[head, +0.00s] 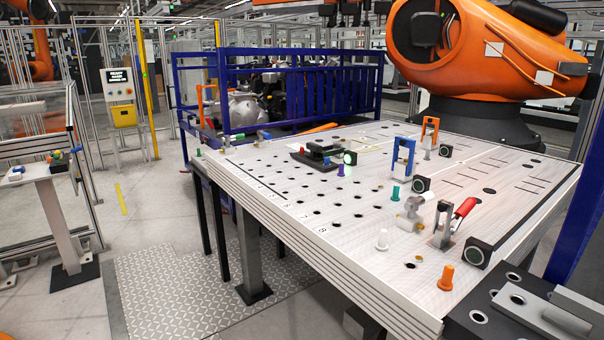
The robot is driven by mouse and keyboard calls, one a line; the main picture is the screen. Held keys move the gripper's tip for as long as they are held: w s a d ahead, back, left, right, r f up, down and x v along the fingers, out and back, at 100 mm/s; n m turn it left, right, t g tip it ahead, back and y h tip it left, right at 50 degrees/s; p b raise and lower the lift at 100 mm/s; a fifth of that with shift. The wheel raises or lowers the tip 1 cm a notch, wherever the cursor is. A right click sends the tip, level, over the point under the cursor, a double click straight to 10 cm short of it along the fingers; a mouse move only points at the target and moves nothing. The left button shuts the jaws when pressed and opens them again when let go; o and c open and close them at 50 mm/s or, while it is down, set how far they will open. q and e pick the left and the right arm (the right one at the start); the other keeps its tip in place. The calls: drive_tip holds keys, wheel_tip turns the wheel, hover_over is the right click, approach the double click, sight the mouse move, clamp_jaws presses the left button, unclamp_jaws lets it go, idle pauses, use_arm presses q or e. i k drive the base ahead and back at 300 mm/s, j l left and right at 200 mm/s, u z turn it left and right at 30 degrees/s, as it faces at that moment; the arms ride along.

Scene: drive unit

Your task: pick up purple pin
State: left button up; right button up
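The purple pin (341,170) is small and stands upright on the light perforated table top (270,215). It is near the middle of the table, just in front of a dark flat fixture (318,156) and close to a glowing green round button (350,158). Neither of my grippers can be made out in the head view.
A teal pin (395,193), a white pin (382,240) and an orange pin (446,277) stand to the right. Blue (403,157) and grey (441,224) clamps rise nearby. A large orange robot (480,50) is behind. The table's left front is clear, with holes.

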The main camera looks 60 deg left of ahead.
sight(341, 167)
drive_tip(key=u, duration=1.6)
drive_tip(key=i+j, duration=0.1)
drive_tip(key=i+j+z, duration=0.25)
drive_tip(key=i+j, duration=0.15)
drive_tip(key=j, duration=0.25)
drive_tip(key=i+j+z, duration=0.15)
drive_tip(key=j, duration=0.2)
drive_tip(key=i+j+z, duration=0.15)
drive_tip(key=j, duration=0.25)
drive_tip(key=i+j+z, duration=0.1)
drive_tip(key=j, duration=0.25)
drive_tip(key=i+j+z, duration=0.1)
drive_tip(key=j+z, duration=0.25)
drive_tip(key=j, duration=0.5)
drive_tip(key=j+z, duration=0.35)
drive_tip(key=j, duration=0.45)
drive_tip(key=j+z, duration=0.35)
drive_tip(key=j, duration=0.5)
drive_tip(key=k, duration=0.05)
